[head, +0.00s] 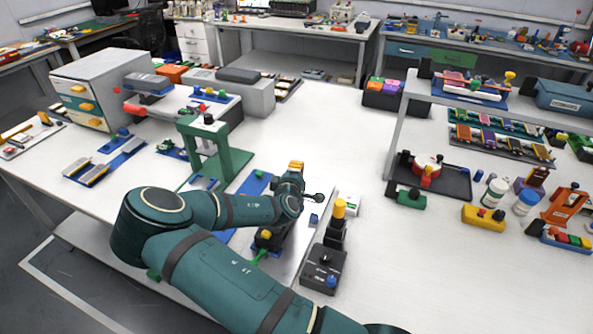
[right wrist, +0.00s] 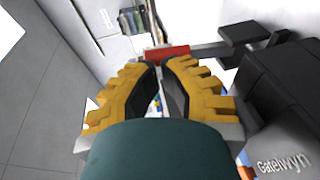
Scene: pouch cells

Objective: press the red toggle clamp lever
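In the right wrist view a red piece (right wrist: 167,52) on a dark bar lies just beyond the fingertips; contact is unclear. My right gripper (right wrist: 162,68) has its yellow fingers drawn together at the tips, with nothing visible held. The head view does not show it. My left arm reaches over the table, and its gripper (head: 293,176) is by a fixture with a yellow knob (head: 266,234); its fingers are too small to read.
A black device with a yellow top (head: 339,208) and a black control box (head: 325,268) stand right of my left gripper. A shelf (head: 400,120) is at the right. A dark box marked Gatelwyn (right wrist: 285,105) is close to my right gripper. The table's centre back is clear.

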